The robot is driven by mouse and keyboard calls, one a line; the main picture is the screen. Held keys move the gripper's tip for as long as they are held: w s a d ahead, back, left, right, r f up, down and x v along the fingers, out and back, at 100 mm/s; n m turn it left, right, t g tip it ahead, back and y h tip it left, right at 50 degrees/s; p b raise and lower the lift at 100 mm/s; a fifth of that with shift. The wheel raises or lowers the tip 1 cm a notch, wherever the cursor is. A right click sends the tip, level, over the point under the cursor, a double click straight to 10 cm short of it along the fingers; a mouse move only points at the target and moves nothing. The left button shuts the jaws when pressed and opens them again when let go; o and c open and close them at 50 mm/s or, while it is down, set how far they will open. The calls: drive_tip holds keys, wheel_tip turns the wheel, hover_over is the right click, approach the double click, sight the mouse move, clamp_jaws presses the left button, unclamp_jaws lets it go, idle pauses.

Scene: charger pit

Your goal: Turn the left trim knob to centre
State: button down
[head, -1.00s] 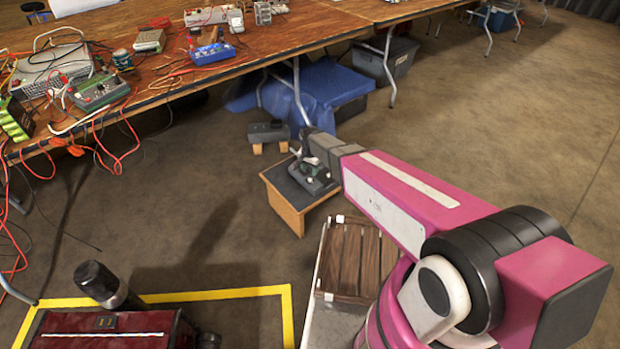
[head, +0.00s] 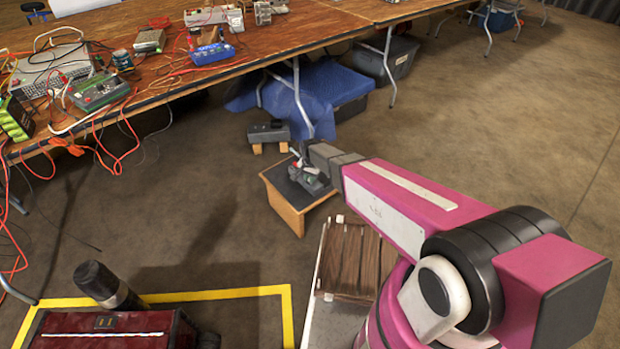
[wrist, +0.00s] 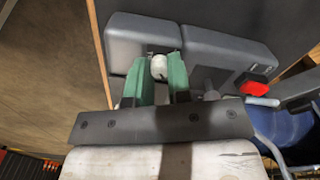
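A grey control box (wrist: 215,55) lies on a small stand, with two rounded sections side by side. A pale, whitish knob (wrist: 158,67) stands on its left section. My gripper (wrist: 158,62) has its two green fingers on either side of this knob, close to it. I cannot tell whether both fingers press on it. The knob's pointer and marks are too small to read. In the head view my gripper (head: 303,160) is over the box (head: 309,178), and the arm partly hides it. A red button (wrist: 251,85) shows at the right of the box.
The small wooden stand (head: 290,213) holds the box. A grey unit on wooden blocks (head: 268,132) stands behind it. A slatted crate (head: 345,262) is nearer me. The long workbench (head: 160,72) carries cables and instruments. Open floor lies to the right.

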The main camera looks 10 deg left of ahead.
drive_tip(key=shift+n, duration=0.4)
drive_tip(key=n, duration=0.4)
drive_tip(key=shift+n, duration=0.3)
drive_tip(key=n, duration=0.4)
drive_tip(key=shift+n, duration=0.7)
drive_tip(key=c, duration=1.1)
unclamp_jaws()
drive_tip(key=shift+o, duration=0.2)
wheel_tip(320, 180, up, 11)
drive_tip(key=shift+f, duration=0.1)
